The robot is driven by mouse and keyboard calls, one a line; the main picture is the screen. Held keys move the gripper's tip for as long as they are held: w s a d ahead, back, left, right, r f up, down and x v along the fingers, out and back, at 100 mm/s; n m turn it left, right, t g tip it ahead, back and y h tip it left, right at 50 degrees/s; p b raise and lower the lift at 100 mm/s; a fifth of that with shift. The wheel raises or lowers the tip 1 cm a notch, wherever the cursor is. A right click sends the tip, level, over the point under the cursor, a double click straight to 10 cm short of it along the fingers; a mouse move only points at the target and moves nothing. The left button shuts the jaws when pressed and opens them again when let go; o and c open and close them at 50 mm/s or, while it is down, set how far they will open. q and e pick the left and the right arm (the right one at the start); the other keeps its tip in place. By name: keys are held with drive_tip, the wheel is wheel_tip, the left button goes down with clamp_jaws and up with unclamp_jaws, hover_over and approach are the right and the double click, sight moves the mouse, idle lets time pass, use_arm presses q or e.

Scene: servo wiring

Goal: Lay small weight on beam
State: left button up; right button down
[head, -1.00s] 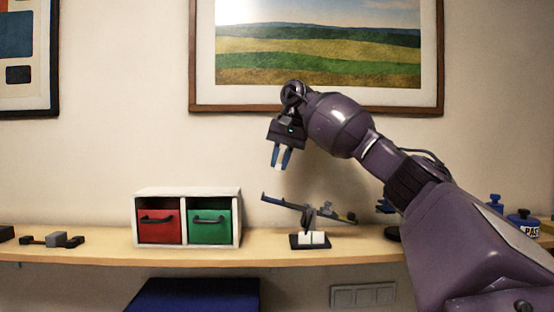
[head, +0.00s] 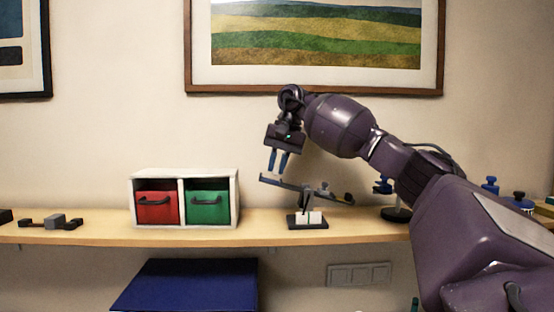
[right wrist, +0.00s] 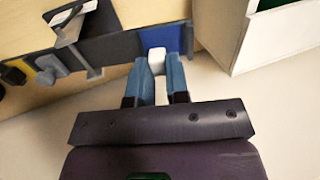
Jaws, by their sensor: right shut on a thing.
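The balance beam (head: 285,184) stands on a dark base (head: 307,222) on the shelf, tilted with its left end up and right end down. My right gripper (head: 278,167) points down just above the raised left end. In the right wrist view my right gripper (right wrist: 156,70) is shut on a small white weight (right wrist: 156,57), held between the blue fingertips. The weight appears over the blue end pad (right wrist: 160,38) of the beam; I cannot tell whether it touches. A grey piece (right wrist: 50,68) and a yellow piece (right wrist: 17,75) sit toward the other end. My left gripper is not in view.
A white cabinet (head: 183,174) with a red drawer (head: 157,207) and a green drawer (head: 208,205) stands left of the beam. Grey and dark parts (head: 55,221) lie further left. The wall is behind.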

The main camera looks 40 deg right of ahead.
drive_tip(key=shift+f, duration=0.2)
drive_tip(key=c, duration=1)
unclamp_jaws()
drive_tip(key=shift+c, duration=0.2)
drive_tip(key=v, duration=1)
drive_tip(key=shift+r, duration=0.4)
drive_tip(key=shift+s+d, duration=0.1)
